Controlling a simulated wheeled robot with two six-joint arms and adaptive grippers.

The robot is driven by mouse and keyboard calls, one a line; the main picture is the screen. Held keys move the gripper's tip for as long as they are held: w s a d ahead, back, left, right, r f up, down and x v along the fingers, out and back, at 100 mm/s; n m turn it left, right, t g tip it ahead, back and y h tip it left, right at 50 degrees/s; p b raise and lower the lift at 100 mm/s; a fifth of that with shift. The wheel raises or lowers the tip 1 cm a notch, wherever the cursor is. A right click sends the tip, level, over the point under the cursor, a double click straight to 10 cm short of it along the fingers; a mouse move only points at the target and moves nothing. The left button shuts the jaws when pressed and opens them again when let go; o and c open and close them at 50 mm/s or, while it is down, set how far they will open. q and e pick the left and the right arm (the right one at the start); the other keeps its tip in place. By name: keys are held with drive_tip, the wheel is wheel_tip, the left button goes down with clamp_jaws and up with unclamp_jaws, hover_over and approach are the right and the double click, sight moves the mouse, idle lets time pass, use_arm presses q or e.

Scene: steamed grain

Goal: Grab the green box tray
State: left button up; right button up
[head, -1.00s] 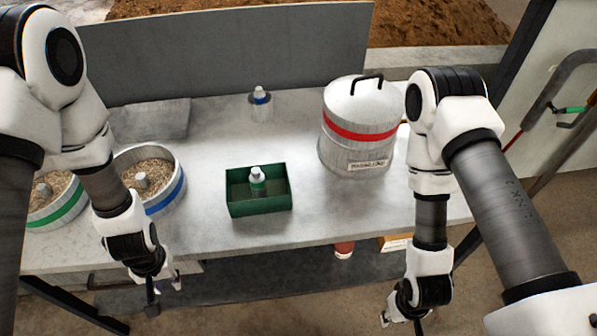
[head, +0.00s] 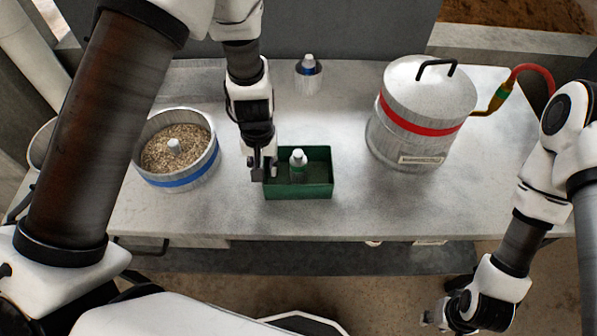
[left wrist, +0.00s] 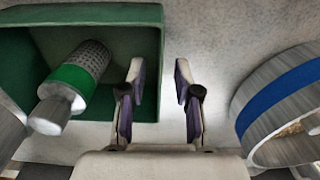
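The green box tray (head: 316,192) stands on the grey table with a bottle (head: 298,162) with a green band in it. My left gripper (head: 264,172) is at the tray's left wall, pointing down. In the left wrist view, its two fingers (left wrist: 160,95) are open and apart. One finger overlaps the tray (left wrist: 90,14) and the other is beyond its wall, so the wall's edge lies between them. No grip on the wall shows. My right gripper (head: 437,316) hangs off the table's front edge at lower right, clear of the tray; its fingers are too small to read.
A round grain pan (head: 180,178) with a blue band stands close on the left. A lidded metal pot (head: 418,112) with a red band stands to the right. A blue-banded bottle in a cup (head: 308,76) stands behind.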

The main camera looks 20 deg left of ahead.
use_arm(q)
drive_tip(key=shift+s+r, duration=0.1)
clamp_jaws()
